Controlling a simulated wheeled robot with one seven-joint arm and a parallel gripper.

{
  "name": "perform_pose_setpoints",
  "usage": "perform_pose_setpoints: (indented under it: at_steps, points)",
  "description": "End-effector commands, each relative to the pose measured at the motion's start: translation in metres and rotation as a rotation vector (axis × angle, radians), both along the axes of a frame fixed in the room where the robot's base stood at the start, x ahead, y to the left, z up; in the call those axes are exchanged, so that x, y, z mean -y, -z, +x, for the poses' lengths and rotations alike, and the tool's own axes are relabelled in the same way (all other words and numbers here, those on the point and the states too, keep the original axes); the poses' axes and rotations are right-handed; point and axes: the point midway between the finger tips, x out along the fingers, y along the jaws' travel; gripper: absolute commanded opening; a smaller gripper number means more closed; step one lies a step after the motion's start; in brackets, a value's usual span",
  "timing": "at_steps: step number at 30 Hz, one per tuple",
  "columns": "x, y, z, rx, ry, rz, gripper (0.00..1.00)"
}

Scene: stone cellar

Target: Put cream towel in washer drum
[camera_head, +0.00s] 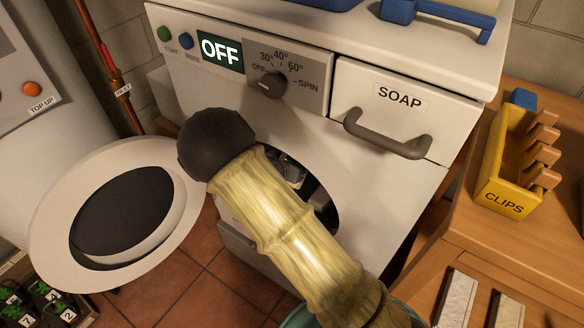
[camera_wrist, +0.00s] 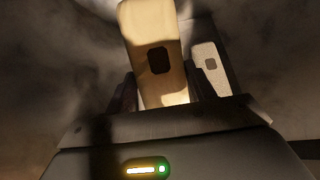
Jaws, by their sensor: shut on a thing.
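The washer (camera_head: 395,185) stands with its round door (camera_head: 50,220) swung open to the left. Its drum opening is in the middle of the front, largely hidden behind my arm. My gripper shows only in part inside the opening (camera_head: 290,172). In the wrist view my gripper (camera_wrist: 160,88) is shut on a cream block-like piece with a dark square mark, which I take as the cream towel (camera_wrist: 140,30). Dark, blurred grey walls surround it there. A paler piece with a grey square (camera_wrist: 209,68) shows behind it to the right; I cannot tell whether they touch.
A yellow clips box (camera_head: 500,185) stands on the wooden table (camera_head: 445,235) at the right. Below my arm is part of a teal rim (camera_head: 298,318). Small numbered pots (camera_head: 40,290) are at lower left.

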Motion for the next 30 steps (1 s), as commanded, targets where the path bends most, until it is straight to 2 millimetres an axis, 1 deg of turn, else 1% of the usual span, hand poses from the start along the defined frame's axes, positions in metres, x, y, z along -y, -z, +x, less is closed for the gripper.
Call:
perform_pose_setpoints:
  at_steps: [8, 9, 12, 18, 30]
  points:
    - [0.016, 0.003, 0.023, 0.001, 0.002, -0.002, 0.27]
    - [0.015, 0.010, 0.022, -0.001, 0.000, -0.002, 0.27]
    - [0.015, 0.021, 0.022, -0.001, 0.000, -0.001, 0.27]
    - [0.015, 0.035, 0.022, 0.000, -0.001, -0.001, 0.27]
    - [0.015, 0.037, 0.022, 0.000, -0.001, -0.001, 0.27]
